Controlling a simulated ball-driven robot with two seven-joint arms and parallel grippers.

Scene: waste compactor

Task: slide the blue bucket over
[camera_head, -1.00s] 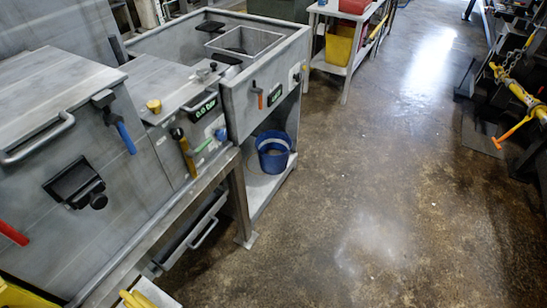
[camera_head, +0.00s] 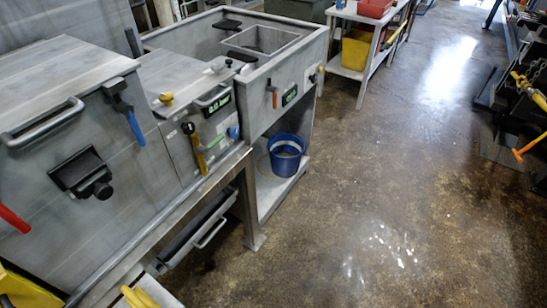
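The blue bucket (camera_head: 287,155) stands upright on the low shelf (camera_head: 268,193) under the sink-like end of the grey metal machine. Its open top faces up, and something pale shows inside. Neither of my grippers shows in the head view, so nothing of mine is seen touching the bucket.
The grey compactor (camera_head: 75,130) fills the left side, with handles and levers on its front. A metal leg (camera_head: 251,210) stands left of the bucket. A white table (camera_head: 347,72) with a yellow bin (camera_head: 357,49) stands behind. The concrete floor (camera_head: 380,190) to the right is clear.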

